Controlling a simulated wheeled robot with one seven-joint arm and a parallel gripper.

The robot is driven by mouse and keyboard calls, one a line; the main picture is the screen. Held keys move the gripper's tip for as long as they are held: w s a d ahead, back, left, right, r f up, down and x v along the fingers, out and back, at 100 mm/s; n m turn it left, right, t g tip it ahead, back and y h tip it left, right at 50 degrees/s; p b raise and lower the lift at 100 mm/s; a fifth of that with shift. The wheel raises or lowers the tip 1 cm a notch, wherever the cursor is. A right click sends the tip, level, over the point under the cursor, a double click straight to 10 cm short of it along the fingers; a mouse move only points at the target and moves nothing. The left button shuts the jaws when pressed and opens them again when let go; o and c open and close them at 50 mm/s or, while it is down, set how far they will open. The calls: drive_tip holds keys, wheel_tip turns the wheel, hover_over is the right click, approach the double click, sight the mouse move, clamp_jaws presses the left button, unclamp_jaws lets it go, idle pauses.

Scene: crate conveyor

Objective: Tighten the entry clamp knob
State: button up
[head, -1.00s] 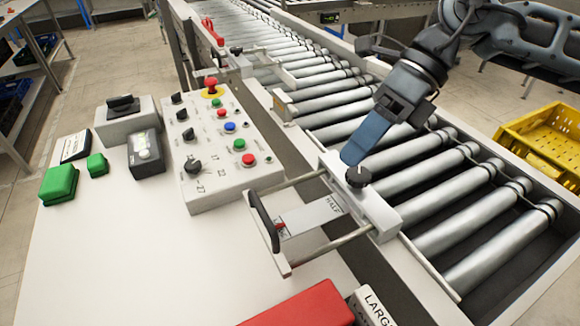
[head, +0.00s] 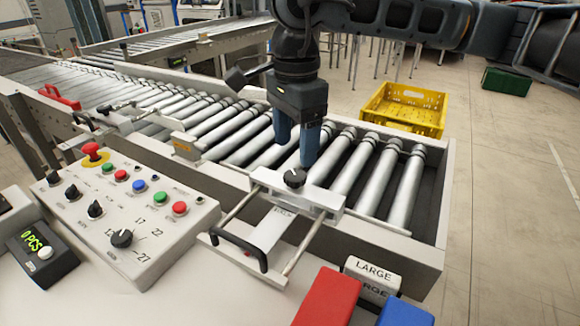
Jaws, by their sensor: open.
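The entry clamp knob (head: 294,178) is a small black round knob with a light mark. It sits on top of the white clamp block (head: 318,196) at the near edge of the roller conveyor. Two rods and a black handle (head: 240,248) reach from the block toward the table. My gripper (head: 296,156) points down just above and behind the knob. Its two blue fingers are apart, with nothing seen between them. Whether a fingertip touches the knob cannot be told.
A control panel (head: 150,215) with knobs and coloured buttons stands at the left. Red (head: 328,298) and blue (head: 405,312) blocks and a LARGE label block (head: 372,272) lie in front. A yellow crate (head: 405,108) is behind the conveyor, with open floor at the right.

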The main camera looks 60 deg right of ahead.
sight(295, 175)
wheel_tip(295, 175, down, 6)
drive_tip(key=shift+r+p, duration=0.15)
drive_tip(key=shift+p, duration=0.2)
drive_tip(key=shift+c, duration=0.2)
drive_tip(key=c, duration=1)
